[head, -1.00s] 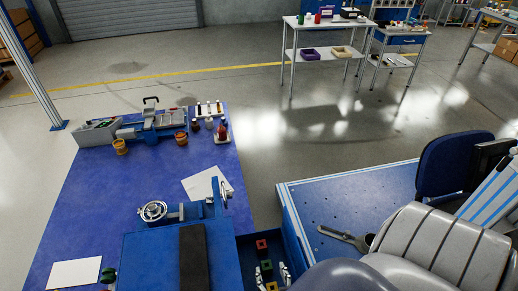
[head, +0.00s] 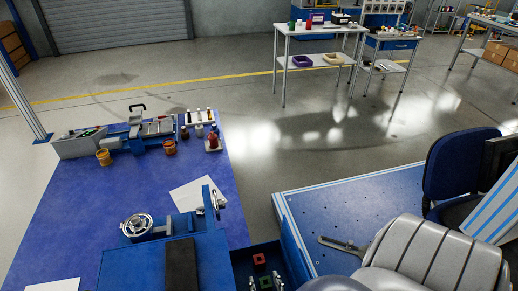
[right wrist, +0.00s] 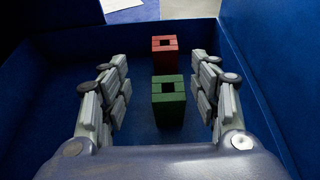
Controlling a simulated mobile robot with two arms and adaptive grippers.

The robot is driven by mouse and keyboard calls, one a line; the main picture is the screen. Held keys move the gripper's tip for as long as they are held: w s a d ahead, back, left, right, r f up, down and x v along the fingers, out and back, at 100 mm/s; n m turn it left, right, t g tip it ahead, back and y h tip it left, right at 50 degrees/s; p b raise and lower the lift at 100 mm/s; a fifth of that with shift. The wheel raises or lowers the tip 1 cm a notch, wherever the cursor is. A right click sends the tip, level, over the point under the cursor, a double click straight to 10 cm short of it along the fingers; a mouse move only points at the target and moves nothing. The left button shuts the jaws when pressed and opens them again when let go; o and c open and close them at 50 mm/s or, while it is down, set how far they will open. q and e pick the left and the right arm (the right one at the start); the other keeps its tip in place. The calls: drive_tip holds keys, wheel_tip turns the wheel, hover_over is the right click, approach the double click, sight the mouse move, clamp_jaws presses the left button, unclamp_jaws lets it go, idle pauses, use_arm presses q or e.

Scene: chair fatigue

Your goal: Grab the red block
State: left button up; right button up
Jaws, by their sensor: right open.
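The red block (head: 259,259) has a square hole in its top. It sits in a blue bin at the bottom of the head view, and it also shows in the right wrist view (right wrist: 164,44). A green block (right wrist: 168,100) stands in front of it, nearer my right gripper (right wrist: 161,78). The right gripper is open and empty, its fingers spread on either side of the green block. The red block is beyond the fingertips. My left gripper is not in view.
The blue bin's walls (right wrist: 255,60) rise close on both sides and behind the blocks. A blue machine (head: 140,262) stands left of the bin.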

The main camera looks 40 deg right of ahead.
sight(260, 264)
drive_tip(key=b+x, duration=0.1)
drive_tip(key=x, duration=0.2)
drive_tip(key=shift+w+d+f, duration=0.15)
drive_tip(key=shift+w+f, duration=0.1)
drive_tip(key=shift+f, duration=0.05)
drive_tip(key=b+x, duration=0.1)
drive_tip(key=x, duration=0.1)
drive_tip(key=b+x, duration=0.1)
drive_tip(key=x, duration=0.2)
drive_tip(key=shift+s+d, duration=0.1)
drive_tip(key=shift+d, duration=0.3)
drive_tip(key=shift+r, duration=0.15)
drive_tip(key=shift+c, duration=0.3)
clamp_jaws()
